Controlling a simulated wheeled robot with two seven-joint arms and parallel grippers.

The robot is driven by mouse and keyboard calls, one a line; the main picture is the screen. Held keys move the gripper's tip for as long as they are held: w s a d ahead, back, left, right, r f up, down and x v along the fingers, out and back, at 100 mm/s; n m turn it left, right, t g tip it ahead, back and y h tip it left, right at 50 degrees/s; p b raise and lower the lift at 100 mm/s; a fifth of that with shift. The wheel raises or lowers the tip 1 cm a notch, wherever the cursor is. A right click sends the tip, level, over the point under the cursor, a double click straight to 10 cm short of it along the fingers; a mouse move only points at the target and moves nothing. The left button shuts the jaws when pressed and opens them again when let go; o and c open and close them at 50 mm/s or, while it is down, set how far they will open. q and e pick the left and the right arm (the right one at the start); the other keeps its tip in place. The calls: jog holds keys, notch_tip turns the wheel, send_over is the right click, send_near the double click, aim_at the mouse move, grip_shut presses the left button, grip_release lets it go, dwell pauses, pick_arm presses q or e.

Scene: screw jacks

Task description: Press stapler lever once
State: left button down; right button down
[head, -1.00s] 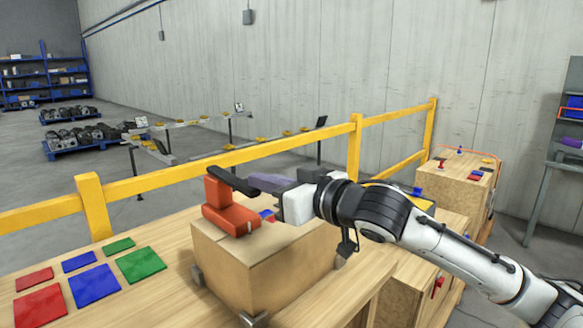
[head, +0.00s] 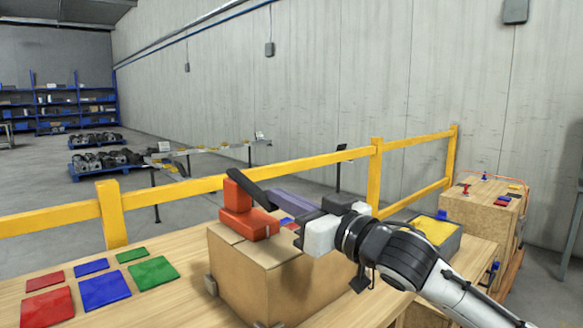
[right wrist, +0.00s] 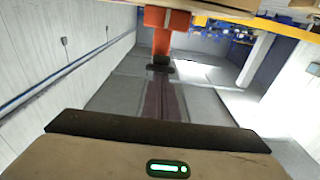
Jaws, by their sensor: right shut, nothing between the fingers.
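The stapler is a red-orange block (head: 238,220) with a black lever (head: 246,188), standing on a cardboard box (head: 250,275). The lever slopes down to the right from the upright back post, its free end close above the red base. My right gripper (head: 270,193) is shut and empty, its purple-grey fingers reaching in from the right with their tips at the lever's free end. Contact looks likely, but I cannot tell for certain. In the right wrist view the red stapler (right wrist: 165,18) shows at the top, beyond the fingertips. My left gripper is not in view.
Red, blue and green plates (head: 105,288) lie on the wooden table to the left. A grey bin with yellow contents (head: 432,230) stands right of the box, behind my right arm. A yellow railing (head: 50,216) runs behind the table.

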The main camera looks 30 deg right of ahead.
notch_tip(320, 180, up, 4)
jog(key=s+r+p, duration=0.1)
jog(key=p, duration=0.4)
jog(key=b+v, duration=0.4)
jog(key=v, duration=0.6)
jog(key=shift+f, duration=0.4)
jog(key=shift+d, duration=0.1)
jog(key=shift+s, duration=0.1)
